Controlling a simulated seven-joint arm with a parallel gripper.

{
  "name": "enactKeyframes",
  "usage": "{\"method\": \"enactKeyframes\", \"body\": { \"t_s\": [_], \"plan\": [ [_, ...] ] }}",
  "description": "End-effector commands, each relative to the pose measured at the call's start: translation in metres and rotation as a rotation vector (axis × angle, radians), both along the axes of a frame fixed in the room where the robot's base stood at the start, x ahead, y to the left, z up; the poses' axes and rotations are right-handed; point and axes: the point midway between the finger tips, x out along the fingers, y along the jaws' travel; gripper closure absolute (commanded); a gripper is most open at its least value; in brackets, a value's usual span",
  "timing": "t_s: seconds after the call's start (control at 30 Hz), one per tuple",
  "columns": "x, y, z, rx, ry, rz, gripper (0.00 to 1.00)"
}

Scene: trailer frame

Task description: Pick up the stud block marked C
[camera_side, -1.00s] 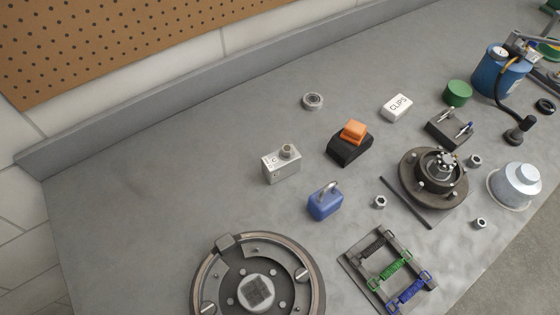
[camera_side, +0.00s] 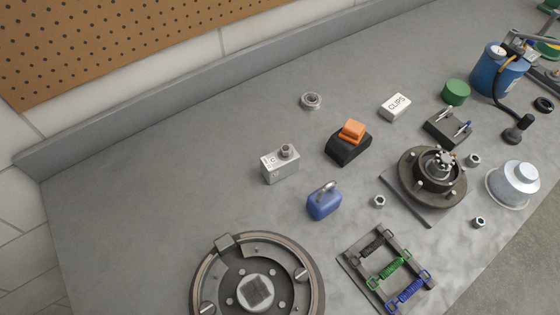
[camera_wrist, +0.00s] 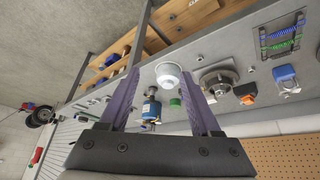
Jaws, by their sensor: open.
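A small silver-grey block (camera_side: 281,168) with a short stud on top stands upright on the grey bench in the side view. Faint dark marks show on its front, and one looks like a C, though it is too small to be sure. It stands left of the blue lock-shaped block (camera_side: 324,202) and the black-and-orange block (camera_side: 349,142). My gripper (camera_wrist: 160,75) is open and empty in the wrist view, its two purple fingers spread apart, away from the bench objects. I cannot make out the silver block in the wrist view, nor my gripper in the side view.
A round brake assembly (camera_side: 217,267) lies at the front of the bench, with a spring rack (camera_side: 352,262) to its right. A hub (camera_side: 432,176), a silver cap (camera_side: 515,182) and a blue canister (camera_side: 493,75) stand at the right. The left part of the bench is clear.

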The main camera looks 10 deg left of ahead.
Motion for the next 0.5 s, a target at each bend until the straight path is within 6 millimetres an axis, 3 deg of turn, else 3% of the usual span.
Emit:
{"method": "enactKeyframes", "body": {
  "t_s": [0.13, 0.27, 0.5],
  "plan": [
    [0.019, 0.005, 0.044, -0.031, -0.068, 0.104, 0.36],
    [0.053, 0.018, 0.087, -0.053, -0.102, 0.220, 0.36],
    [0.138, 0.069, 0.154, -0.077, -0.132, 0.499, 0.36]
  ]
}}
